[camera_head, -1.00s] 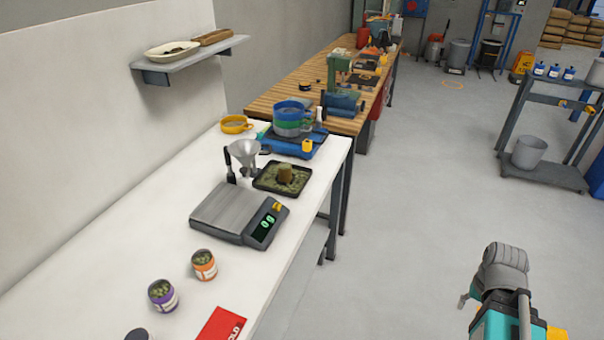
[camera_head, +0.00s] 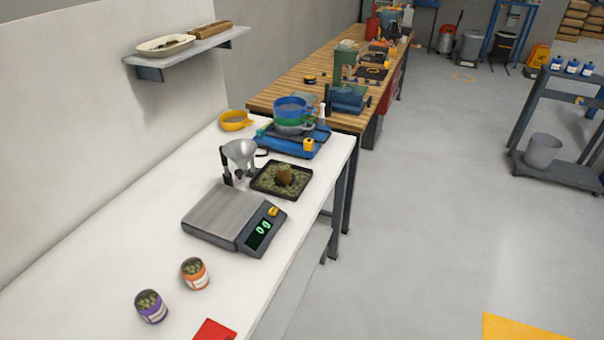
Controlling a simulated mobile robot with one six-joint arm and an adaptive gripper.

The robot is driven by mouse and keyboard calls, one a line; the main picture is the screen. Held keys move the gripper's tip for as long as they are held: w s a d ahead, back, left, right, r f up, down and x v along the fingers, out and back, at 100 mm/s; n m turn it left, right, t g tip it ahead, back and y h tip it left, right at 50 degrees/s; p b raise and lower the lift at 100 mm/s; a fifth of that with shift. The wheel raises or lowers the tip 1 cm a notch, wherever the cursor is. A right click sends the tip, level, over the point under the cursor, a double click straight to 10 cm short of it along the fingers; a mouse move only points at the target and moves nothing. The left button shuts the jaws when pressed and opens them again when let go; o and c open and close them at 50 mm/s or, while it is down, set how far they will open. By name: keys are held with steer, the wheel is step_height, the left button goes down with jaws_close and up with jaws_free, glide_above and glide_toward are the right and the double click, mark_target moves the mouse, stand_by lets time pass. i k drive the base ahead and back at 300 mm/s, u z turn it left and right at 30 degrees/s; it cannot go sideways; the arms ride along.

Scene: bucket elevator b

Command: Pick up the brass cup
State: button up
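A small brownish, brass-coloured cup (camera_head: 285,174) stands in a black tray (camera_head: 262,190) of greenish grain on the white bench. The tray is behind the scale. The cup's inside cannot be made out at this size. My gripper is not in view, so I cannot see its state.
A scale (camera_head: 213,211) reading 0 g sits in front of the tray, and a metal funnel (camera_head: 240,152) stands left of it. Stacked sieves (camera_head: 292,110) are behind. Two grain jars, purple (camera_head: 151,309) and orange (camera_head: 195,276), stand nearer. The floor (camera_head: 420,210) at right is open.

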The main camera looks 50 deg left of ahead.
mark_target(284, 169)
steer(key=z, duration=0.6)
steer(key=i, duration=1.85)
steer(key=u, duration=2.6)
